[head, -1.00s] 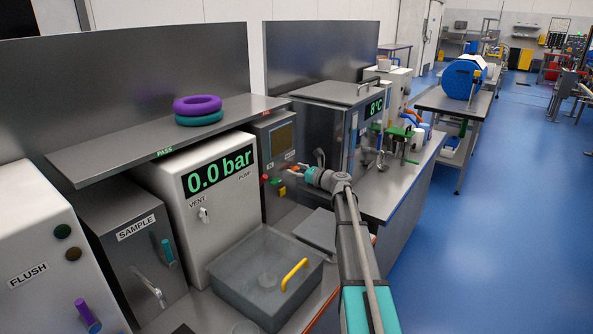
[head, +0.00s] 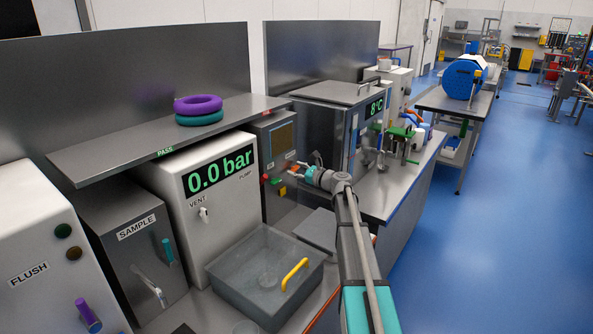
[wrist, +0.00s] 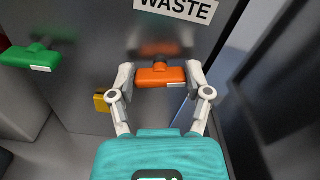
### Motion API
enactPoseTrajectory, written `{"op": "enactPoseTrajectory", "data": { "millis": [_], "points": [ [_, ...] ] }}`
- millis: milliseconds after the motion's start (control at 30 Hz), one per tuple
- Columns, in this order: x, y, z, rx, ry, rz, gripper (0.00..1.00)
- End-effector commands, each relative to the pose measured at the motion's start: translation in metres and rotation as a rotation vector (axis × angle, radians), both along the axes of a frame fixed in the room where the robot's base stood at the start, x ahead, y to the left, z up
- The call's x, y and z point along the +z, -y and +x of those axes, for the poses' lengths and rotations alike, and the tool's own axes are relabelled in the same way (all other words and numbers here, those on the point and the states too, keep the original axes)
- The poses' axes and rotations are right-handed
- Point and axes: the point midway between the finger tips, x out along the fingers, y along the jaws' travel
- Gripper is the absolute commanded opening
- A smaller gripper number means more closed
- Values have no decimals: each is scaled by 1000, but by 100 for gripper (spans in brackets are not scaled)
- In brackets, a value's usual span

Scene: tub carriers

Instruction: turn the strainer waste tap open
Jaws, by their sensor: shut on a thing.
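The waste tap has an orange handle (wrist: 162,77) below a sign reading WASTE (wrist: 178,8) in the wrist view. The handle lies crosswise in that view. My gripper (wrist: 162,78) has one finger at each end of the handle and is shut on it. In the head view my gripper (head: 297,170) reaches to the front of the grey cabinet (head: 273,150) with the small screen. The orange handle is small there and partly hidden by my gripper.
A green tap handle (wrist: 30,57) is left of the orange one in the wrist view, and a yellow part (wrist: 102,102) is just below and left. A clear tub (head: 240,265) with a yellow handle stands in front of the pressure unit (head: 186,215).

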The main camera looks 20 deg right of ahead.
Motion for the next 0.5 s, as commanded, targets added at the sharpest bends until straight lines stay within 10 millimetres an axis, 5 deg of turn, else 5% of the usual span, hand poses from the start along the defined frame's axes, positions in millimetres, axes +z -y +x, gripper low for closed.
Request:
{"op": "enactPoseTrajectory", "data": {
  "millis": [500],
  "points": [
    [-1,-2,0,0,267,-403,16]
  ]
}}
